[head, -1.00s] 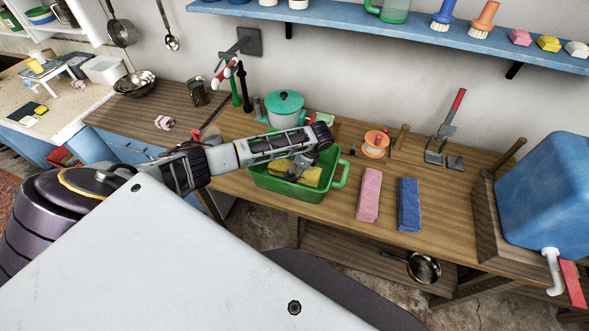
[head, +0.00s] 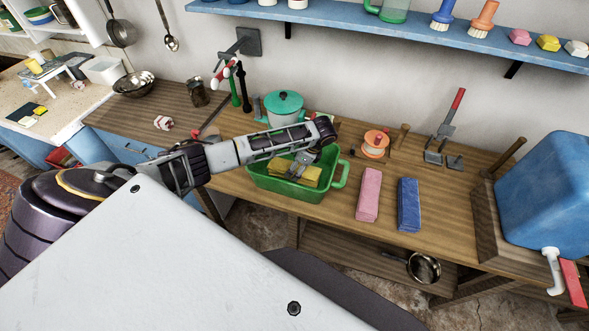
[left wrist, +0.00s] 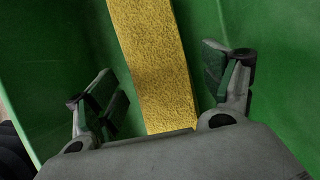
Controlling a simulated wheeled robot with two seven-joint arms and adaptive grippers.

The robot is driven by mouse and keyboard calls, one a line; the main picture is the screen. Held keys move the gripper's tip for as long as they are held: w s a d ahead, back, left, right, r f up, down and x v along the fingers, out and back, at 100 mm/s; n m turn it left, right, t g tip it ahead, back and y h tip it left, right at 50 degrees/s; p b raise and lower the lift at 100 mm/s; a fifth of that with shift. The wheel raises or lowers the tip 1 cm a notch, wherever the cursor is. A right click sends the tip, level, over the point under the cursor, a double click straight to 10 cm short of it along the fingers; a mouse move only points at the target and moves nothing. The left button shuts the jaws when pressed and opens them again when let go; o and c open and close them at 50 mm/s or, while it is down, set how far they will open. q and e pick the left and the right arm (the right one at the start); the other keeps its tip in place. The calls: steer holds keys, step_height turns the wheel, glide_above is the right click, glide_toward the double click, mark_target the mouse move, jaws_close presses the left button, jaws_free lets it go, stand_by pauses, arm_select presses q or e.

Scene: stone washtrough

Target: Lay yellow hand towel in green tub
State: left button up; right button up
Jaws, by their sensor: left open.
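The yellow hand towel (head: 308,175) lies folded inside the green tub (head: 288,190) on the wooden bench. In the left wrist view the towel (left wrist: 155,65) runs as a long strip along the green tub floor (left wrist: 208,30). My left gripper (head: 297,172) points down into the tub, just over the towel. In the left wrist view its two fingers (left wrist: 165,100) are spread apart, one on each side of the towel, with gaps between them and it. Part of the towel is hidden behind the gripper. My right gripper is not in view.
A pink folded towel (head: 368,194) and a blue one (head: 408,204) lie right of the tub. A teal-lidded pot (head: 284,108) stands behind it, and an orange spool-like item (head: 375,143) behind right. A blue tank (head: 545,195) stands at far right.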

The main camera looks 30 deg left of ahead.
arm_select(q)
steer(key=b+v, duration=0.1)
steer(key=v, duration=0.8)
steer(key=shift+d, duration=0.15)
steer(key=shift+d+r, duration=0.1)
steer(key=shift+r, duration=0.2)
